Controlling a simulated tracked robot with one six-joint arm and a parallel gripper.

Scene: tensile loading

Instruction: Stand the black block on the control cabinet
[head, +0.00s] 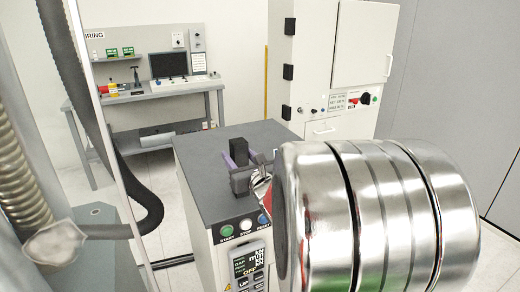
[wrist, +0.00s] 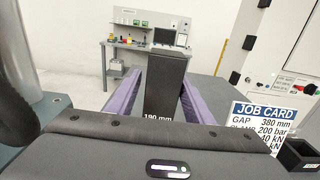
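The black block (head: 239,151) stands upright over the grey top of the control cabinet (head: 205,148) in the head view. In the wrist view the block (wrist: 167,82) rises between my two purple fingers, with a "190 mm" mark low on its near face. My gripper (head: 242,158) is level above the cabinet top, its fingers one on each side of the block. The wrist view shows gaps between block and fingers, so my gripper (wrist: 161,82) looks open around it. The block's foot is hidden behind my gripper, so its contact with the top cannot be seen.
A large shiny metal cylinder (head: 390,215) fills the lower right of the head view. A white cabinet (head: 310,60) stands behind. A workbench (head: 160,92) with a monitor stands at the back left. A job card (wrist: 262,118) shows at right in the wrist view.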

